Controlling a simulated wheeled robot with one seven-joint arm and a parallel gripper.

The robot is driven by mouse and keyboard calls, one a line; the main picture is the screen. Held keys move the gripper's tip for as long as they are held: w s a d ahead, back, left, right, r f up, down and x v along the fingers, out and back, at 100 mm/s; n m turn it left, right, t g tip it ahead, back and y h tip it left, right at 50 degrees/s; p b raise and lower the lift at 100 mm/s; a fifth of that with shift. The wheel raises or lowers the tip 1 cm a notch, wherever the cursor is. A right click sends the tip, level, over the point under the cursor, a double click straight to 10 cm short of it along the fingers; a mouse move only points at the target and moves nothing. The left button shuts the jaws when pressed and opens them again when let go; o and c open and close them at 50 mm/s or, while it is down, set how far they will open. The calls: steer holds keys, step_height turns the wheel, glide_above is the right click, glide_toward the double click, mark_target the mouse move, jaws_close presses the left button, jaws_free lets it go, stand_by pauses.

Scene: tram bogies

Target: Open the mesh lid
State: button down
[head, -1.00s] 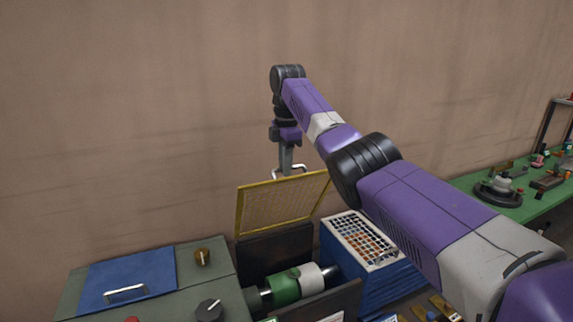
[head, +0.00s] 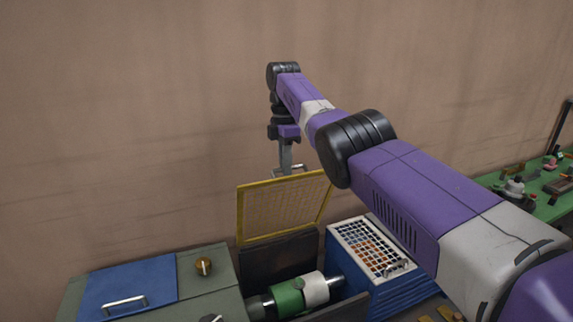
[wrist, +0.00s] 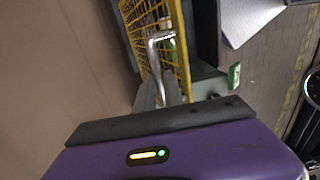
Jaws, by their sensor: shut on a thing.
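The mesh lid (head: 284,207) has a yellow frame and stands raised and steeply tilted at the back of an open dark box, close to the wall. My gripper (head: 287,170) is at the lid's top edge, shut on its metal handle (head: 302,169). In the wrist view the handle (wrist: 156,42) shows as a pale bar at the yellow mesh (wrist: 143,30), with my gripper (wrist: 168,92) at it. Under the lid, a green and white cylinder (head: 289,297) lies in the open box.
A blue lid with a handle (head: 128,282) and a brass knob (head: 203,265) are on the grey-green cabinet at left. A blue case with a grid of small coloured parts (head: 370,249) stands to the right. A green bench (head: 545,203) is at far right.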

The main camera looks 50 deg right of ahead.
steer(key=shift+f, duration=0.3)
steer(key=c, duration=1.5)
jaws_free()
steer(key=shift+w, duration=0.1)
steer(key=shift+o, duration=0.2)
steer(key=shift+r, duration=0.15)
steer(key=shift+r, duration=0.2)
